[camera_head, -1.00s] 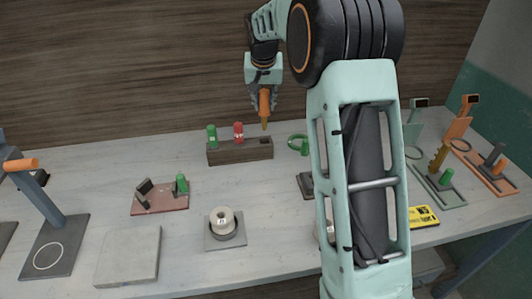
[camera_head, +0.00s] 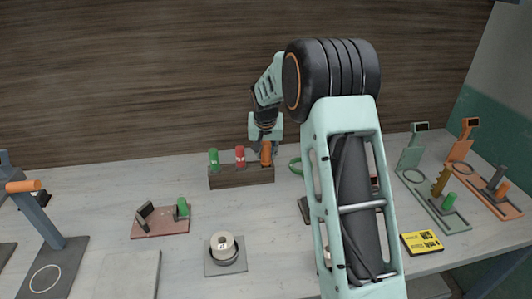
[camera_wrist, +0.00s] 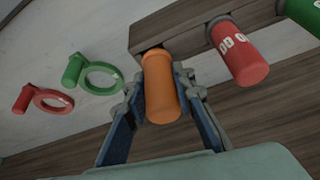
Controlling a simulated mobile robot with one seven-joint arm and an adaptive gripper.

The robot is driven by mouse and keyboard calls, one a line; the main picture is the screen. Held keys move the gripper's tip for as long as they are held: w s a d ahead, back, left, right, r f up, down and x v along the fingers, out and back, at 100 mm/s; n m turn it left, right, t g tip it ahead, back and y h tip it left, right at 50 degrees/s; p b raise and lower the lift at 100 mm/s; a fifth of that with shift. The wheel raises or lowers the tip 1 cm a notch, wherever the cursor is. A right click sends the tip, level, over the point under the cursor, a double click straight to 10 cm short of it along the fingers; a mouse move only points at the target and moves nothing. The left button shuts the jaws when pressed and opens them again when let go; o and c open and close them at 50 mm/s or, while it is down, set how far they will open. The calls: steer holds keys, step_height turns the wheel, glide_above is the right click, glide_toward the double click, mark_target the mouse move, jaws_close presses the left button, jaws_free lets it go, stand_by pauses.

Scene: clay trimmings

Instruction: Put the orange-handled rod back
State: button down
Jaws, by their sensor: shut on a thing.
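The orange-handled rod (camera_head: 266,153) stands upright at the right end of the dark wooden block (camera_head: 232,178), beside the red-handled rod (camera_head: 240,157) and the green-handled rod (camera_head: 214,159). My gripper (camera_head: 266,147) is shut on the orange handle from above. In the wrist view the orange handle (camera_wrist: 160,86) lies between the two fingers of my gripper (camera_wrist: 159,100), and its lower end meets the block (camera_wrist: 195,15). The rod's shaft is hidden, seemingly inside the block. The red handle (camera_wrist: 238,52) is close beside it in the wrist view.
A white roll on a grey plate (camera_head: 224,266) and a reddish plate with a green-handled piece (camera_head: 160,223) stand in front. Stands and a yellow sign (camera_head: 422,242) are at right.

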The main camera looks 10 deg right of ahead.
steer(key=shift+f+b, duration=0.4)
steer(key=shift+f, duration=0.05)
steer(key=c, duration=1.6)
jaws_free()
steer(key=shift+r, duration=0.2)
steer(key=shift+r+p, duration=0.3)
steer(key=shift+p, duration=0.15)
steer(key=v, duration=1.2)
